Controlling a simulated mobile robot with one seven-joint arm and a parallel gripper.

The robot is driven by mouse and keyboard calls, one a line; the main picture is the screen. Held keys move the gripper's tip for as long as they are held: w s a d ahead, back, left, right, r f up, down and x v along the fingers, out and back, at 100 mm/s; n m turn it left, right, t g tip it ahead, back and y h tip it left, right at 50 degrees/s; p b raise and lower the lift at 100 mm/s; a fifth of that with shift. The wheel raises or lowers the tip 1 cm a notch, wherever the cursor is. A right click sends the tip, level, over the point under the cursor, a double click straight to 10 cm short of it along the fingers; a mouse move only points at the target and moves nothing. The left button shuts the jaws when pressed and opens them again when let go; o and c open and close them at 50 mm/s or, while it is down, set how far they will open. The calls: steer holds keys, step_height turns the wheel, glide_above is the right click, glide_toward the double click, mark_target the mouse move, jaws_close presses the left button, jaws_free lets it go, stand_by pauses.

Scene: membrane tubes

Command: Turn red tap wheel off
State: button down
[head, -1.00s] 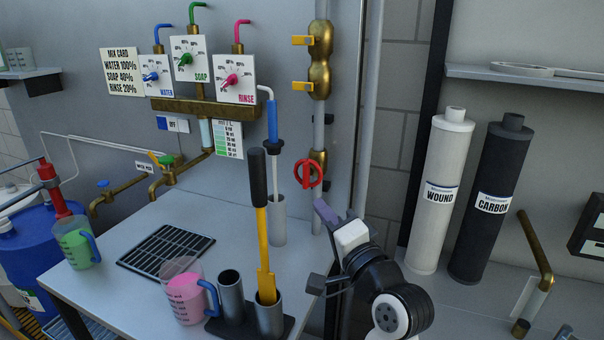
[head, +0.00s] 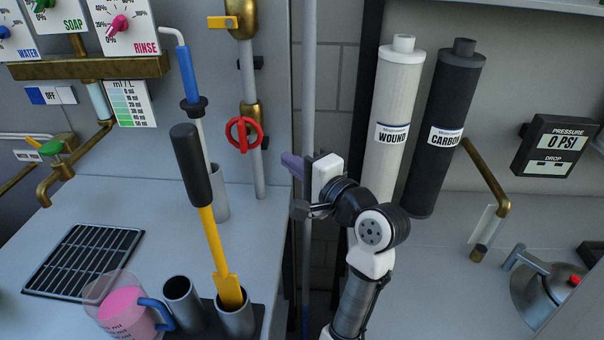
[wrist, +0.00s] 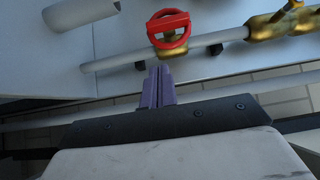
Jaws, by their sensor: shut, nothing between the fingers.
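The red tap wheel (head: 244,134) is mounted on a brass valve (head: 251,112) on the vertical grey pipe (head: 247,75) at the wall. My gripper (head: 291,165) is to the right of the wheel and a little lower, apart from it. In the wrist view the red wheel (wrist: 168,29) lies straight ahead of the purple fingertips (wrist: 158,70), with a gap between. The fingers are together and hold nothing.
A yellow-handled tool with a black grip (head: 193,165) stands in a metal holder (head: 237,318) left of the gripper. A pink-filled jug (head: 122,308) is beside it. White (head: 400,110) and dark (head: 443,130) filter cylinders stand right.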

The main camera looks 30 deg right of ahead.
mark_target(247, 145)
steer(key=shift+w+a+b, duration=0.25)
steer(key=shift+w+a, duration=0.45)
steer(key=shift+w, duration=0.35)
steer(key=shift+w+a+b, duration=0.2)
steer(key=shift+w+a, duration=0.45)
steer(key=shift+w, duration=0.4)
steer(key=shift+w+a+b, duration=0.25)
steer(key=shift+w+a, duration=0.45)
steer(key=shift+w, duration=0.35)
steer(key=shift+w+a+f, duration=0.1)
steer(key=shift+w, duration=0.05)
